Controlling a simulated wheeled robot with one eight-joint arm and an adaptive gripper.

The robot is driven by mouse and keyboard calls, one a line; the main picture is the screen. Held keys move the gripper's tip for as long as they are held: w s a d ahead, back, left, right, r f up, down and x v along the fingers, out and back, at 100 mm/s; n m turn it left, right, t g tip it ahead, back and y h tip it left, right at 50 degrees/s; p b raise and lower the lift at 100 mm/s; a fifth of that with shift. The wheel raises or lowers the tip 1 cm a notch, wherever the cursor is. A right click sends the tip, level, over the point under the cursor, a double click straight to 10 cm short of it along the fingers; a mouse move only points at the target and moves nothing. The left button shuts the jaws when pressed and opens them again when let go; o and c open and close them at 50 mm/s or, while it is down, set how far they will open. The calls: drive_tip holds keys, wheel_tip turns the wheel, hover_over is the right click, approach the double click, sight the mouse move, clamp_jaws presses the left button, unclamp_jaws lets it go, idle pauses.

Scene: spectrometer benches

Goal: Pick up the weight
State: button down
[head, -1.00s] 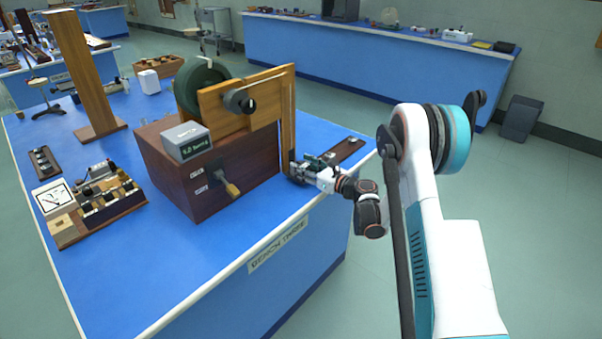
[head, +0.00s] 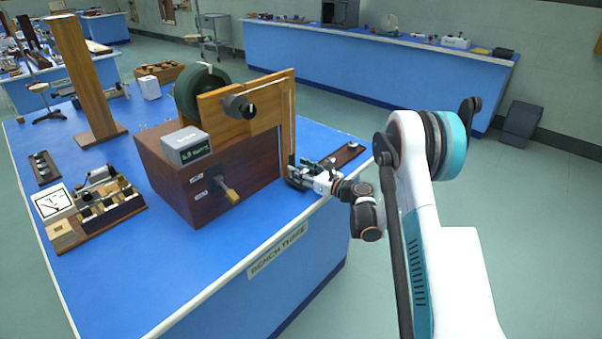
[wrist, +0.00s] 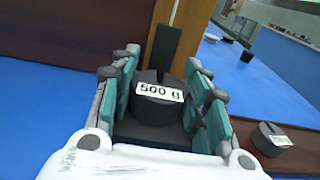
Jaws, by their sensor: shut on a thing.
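The weight (wrist: 156,106) is a dark, round piece with a white "500 g" label. In the wrist view it is between the two teal-padded fingers of my gripper (wrist: 165,103), which is shut on it. A dark flat upright strip rises behind the weight. In the head view my gripper (head: 308,176) is low at the foot of the wooden upright, at the right end of the apparatus, and the weight cannot be made out there.
The wooden apparatus (head: 205,165) stands just left of my gripper, with a tall upright (head: 288,130). A dark strip (head: 347,154) with small weights lies to the right; another weight (wrist: 270,139) shows in the wrist view. The blue bench (head: 190,265) is clear in front.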

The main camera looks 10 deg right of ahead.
drive_tip(key=shift+r, duration=0.15)
wheel_tip(320, 180, up, 19)
drive_tip(key=p, duration=0.7)
drive_tip(key=s+f+m+t+h, duration=0.3)
drive_tip(key=s+f+m+h, duration=0.1)
drive_tip(key=h, duration=0.1)
drive_tip(key=s+r+m+h, duration=0.3)
drive_tip(key=s+r+h, duration=0.2)
drive_tip(key=s+r, duration=0.2)
drive_tip(key=shift+s+d, duration=0.3)
drive_tip(key=shift+s, duration=0.35)
